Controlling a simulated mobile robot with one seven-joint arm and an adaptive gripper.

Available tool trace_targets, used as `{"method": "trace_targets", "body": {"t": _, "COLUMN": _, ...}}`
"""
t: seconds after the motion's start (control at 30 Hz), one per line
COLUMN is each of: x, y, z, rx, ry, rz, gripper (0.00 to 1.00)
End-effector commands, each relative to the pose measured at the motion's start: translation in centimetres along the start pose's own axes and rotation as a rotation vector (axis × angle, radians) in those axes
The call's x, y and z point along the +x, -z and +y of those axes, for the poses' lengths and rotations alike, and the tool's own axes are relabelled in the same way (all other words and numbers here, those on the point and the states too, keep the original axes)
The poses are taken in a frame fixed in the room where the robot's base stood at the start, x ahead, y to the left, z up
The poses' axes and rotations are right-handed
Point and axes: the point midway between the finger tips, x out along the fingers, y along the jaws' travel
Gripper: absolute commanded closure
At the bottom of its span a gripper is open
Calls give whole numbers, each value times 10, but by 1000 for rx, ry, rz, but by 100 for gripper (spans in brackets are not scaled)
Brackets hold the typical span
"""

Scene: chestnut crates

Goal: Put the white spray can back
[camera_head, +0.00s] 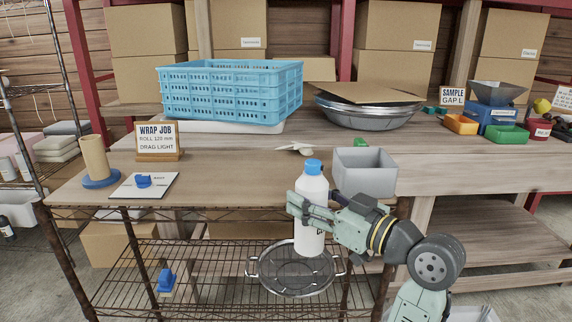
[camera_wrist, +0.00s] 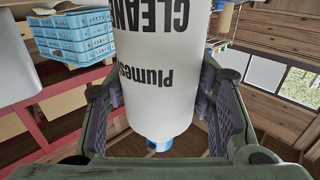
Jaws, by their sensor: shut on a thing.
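The white spray can (camera_head: 311,182) looks like a white bottle with a blue cap. In the head view it is held upright at the table's front edge, with its lower part in front of a round metal pan. My gripper (camera_head: 310,208) is shut on its body from the right, and the fingers hide part of it. In the wrist view the can (camera_wrist: 155,55) fills the middle between the two fingers, with "CLEAN" and "Plumes" lettering upside down and the blue cap at the bottom.
A grey bin (camera_head: 365,178) stands just behind and right of the can. A white tool (camera_head: 295,148), the "WRAP JOB" sign (camera_head: 157,140) and a blue crate (camera_head: 230,92) are on the table (camera_head: 230,180). The round pan (camera_head: 295,290) is on the lower wire shelf (camera_head: 210,280).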

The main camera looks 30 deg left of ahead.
Motion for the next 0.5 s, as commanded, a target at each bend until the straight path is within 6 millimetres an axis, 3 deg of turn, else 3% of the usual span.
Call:
{"method": "trace_targets", "body": {"t": 0.03, "x": -9, "y": -21, "z": 9, "rx": 9, "ry": -56, "rz": -3, "gripper": 92}}
{"method": "trace_targets", "body": {"t": 0.37, "x": -72, "y": -163, "z": 79, "rx": 12, "ry": -495, "rz": -8, "gripper": 92}}
{"method": "trace_targets", "body": {"t": 0.5, "x": -104, "y": -239, "z": 116, "rx": 10, "ry": -725, "rz": -13, "gripper": 92}}
